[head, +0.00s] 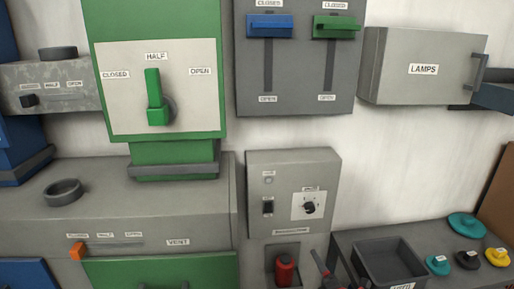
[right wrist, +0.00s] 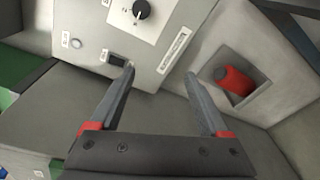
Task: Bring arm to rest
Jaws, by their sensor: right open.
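My right gripper (head: 340,272) shows at the bottom edge of the head view, in front of the grey control box (head: 326,170). In the right wrist view my right gripper (right wrist: 160,74) is open, with nothing between its two fingers. Its left fingertip appears beside the small black switch (right wrist: 116,60) on the box; I cannot tell whether it touches. The box also has a black rotary knob (head: 309,207) and a small round light (head: 268,180). A red cylinder (head: 285,270) sits in a recess below the box. My left gripper is in neither view.
A green unit (head: 155,20) with a green lever (head: 154,95) stands at the left. A vent box with an orange slider (head: 77,252) is below it. A dark tray (head: 388,268) and several coloured knobs lie on the right counter. A lamps box (head: 423,68) hangs above.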

